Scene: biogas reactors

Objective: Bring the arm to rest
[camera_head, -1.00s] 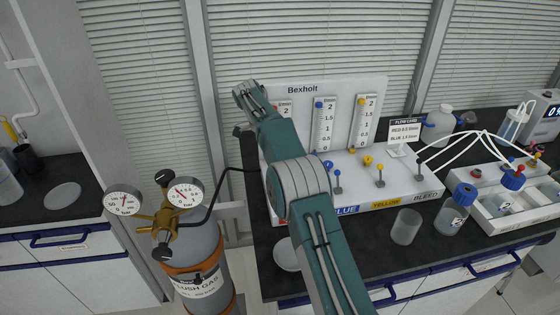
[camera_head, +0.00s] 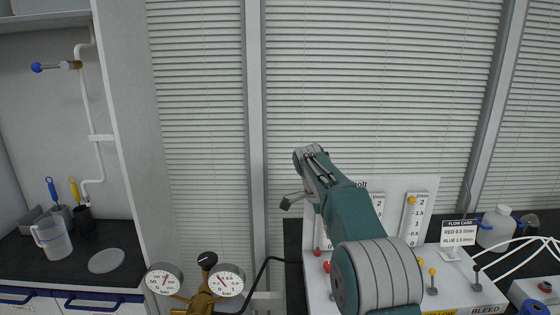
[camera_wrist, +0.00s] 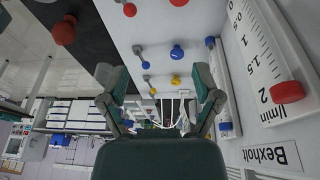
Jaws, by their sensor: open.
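My teal and grey arm (camera_head: 352,215) rises from the lower right of the head view, in front of the white Bexholt flow panel (camera_head: 424,190). My gripper (camera_head: 291,201) hangs at the arm's far end, left of the panel, partly hidden by the wrist. In the wrist view my gripper (camera_wrist: 158,92) has its two fingers spread apart, with nothing held between them. The panel also shows there (camera_wrist: 255,110), close on the right, with a red float knob (camera_wrist: 287,92).
The gas bottle's two gauges (camera_head: 228,280) and a black hose (camera_head: 262,272) are at the bottom, left of the arm. Window blinds (camera_head: 370,80) stand behind. A jug (camera_head: 52,238) is on the left counter. The flow card (camera_head: 459,233) stands right of the panel.

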